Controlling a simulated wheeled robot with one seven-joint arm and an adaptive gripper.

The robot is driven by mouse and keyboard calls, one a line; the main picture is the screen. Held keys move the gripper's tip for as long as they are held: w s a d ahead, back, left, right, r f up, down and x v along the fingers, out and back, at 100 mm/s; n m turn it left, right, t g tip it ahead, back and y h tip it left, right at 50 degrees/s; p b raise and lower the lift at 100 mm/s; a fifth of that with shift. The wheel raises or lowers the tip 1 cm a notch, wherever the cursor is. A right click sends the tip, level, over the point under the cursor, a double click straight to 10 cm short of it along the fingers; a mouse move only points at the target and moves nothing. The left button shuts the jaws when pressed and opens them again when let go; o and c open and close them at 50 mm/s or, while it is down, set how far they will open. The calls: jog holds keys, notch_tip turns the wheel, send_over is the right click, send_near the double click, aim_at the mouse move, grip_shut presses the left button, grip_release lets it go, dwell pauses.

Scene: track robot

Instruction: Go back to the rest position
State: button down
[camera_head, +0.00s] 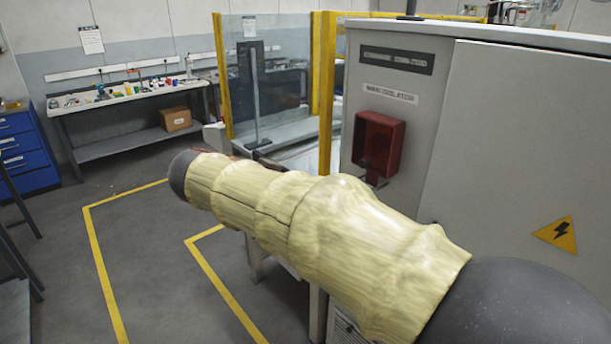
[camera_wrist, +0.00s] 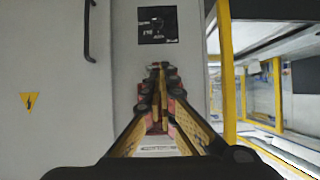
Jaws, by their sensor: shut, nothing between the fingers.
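My gripper (camera_wrist: 160,72) shows in the camera_wrist view, its two fingers running up the middle and meeting at the tips. It is shut and empty. It faces the grey cabinet's front, over the red box, which is mostly hidden behind the fingers. In the camera_head view my arm, in a yellowish cover, reaches from the lower right to the centre left. My gripper is hidden there behind the arm. The red isolator box (camera_head: 378,146) is on the grey cabinet (camera_head: 510,150), just above and behind the arm.
The cabinet stands close on the right, with a yellow warning sign (camera_head: 557,234). A yellow-framed clear screen (camera_head: 325,90) stands beyond it. A workbench (camera_head: 125,98) with small items and a blue drawer unit (camera_head: 22,150) are at the back left. The floor at left is open.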

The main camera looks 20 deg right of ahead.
jog(key=s+a+f+n+g+y, duration=0.1)
jog(key=s+a+f+n+y, duration=0.25)
jog(key=f+n, duration=0.35)
jog(key=s+a+f+n+y, duration=0.2)
jog(key=s+f+n+y, duration=0.1)
jog(key=s+f+n, duration=0.25)
jog(key=s+d+n+t+y+p, duration=0.1)
jog(key=s+y, duration=0.4)
jog(key=s, duration=1.1)
jog(key=shift+d+f+t+p, duration=0.2)
jog(key=shift+t+p, duration=0.2)
jog(key=shift+t, duration=0.3)
jog(key=shift+n, duration=0.25)
